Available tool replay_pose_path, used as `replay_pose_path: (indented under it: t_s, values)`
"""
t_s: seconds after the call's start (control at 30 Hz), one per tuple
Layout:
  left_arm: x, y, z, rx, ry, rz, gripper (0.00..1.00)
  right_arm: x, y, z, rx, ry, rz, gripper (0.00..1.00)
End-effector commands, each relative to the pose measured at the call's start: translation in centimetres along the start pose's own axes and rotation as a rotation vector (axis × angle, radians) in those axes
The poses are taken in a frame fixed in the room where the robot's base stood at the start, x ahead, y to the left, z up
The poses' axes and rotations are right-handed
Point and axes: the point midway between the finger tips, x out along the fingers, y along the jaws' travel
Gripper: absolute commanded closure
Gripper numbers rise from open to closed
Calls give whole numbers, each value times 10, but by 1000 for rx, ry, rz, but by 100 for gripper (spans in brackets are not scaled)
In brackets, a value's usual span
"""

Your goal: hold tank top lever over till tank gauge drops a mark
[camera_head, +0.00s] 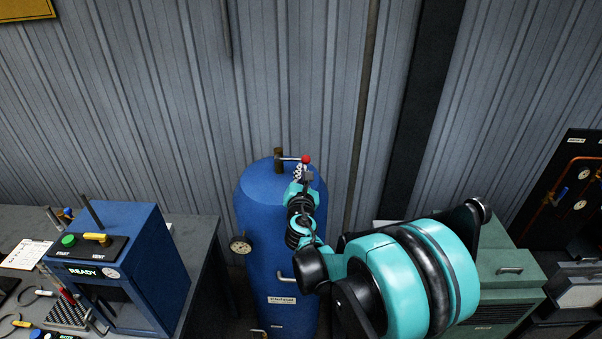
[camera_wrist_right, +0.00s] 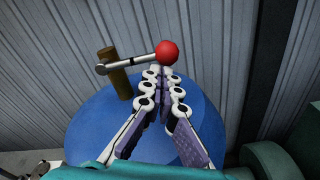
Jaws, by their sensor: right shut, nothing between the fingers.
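The blue tank (camera_head: 262,210) stands upright against the corrugated wall. On its top is a brown post with a metal lever (camera_head: 289,158) ending in a red ball knob (camera_head: 306,159). In the right wrist view the lever (camera_wrist_right: 135,62) reaches right from the post (camera_wrist_right: 113,73) to the red knob (camera_wrist_right: 166,53). My right gripper (camera_head: 301,173) is shut and empty, its fingertips (camera_wrist_right: 160,72) right by the knob; I cannot tell whether they touch it. The round tank gauge (camera_head: 240,245) is on the tank's left side; its needle is too small to read. My left gripper is not in view.
A blue machine (camera_head: 150,270) marked READY stands on the grey bench (camera_head: 205,250) at left, with hand tools nearby. A green cabinet (camera_head: 510,270) is at right, and a panel with copper pipes (camera_head: 570,200) is at far right. A thin pipe (camera_head: 362,110) runs up the wall behind.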

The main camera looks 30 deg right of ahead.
Motion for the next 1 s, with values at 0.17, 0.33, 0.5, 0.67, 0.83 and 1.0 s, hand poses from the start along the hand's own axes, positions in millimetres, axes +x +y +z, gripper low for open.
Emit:
replay_pose_path:
  t_s: [0.17, 0.33, 0.5, 0.67, 0.83, 1.0]
  values:
    - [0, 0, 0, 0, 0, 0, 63, 0, 0, 2, -29, 0, -3, 100]
    - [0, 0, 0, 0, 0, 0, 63, 0, 1, 6, -81, 0, -7, 100]
    - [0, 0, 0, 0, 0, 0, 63, -1, 4, 13, -172, 0, -14, 100]
    - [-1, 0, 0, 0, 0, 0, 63, -1, 8, 20, -284, 0, -21, 100]
    - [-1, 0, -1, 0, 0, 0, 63, -2, 12, 27, -387, 0, -29, 100]
    - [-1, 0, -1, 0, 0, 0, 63, -2, 15, 32, -393, 0, -30, 100]
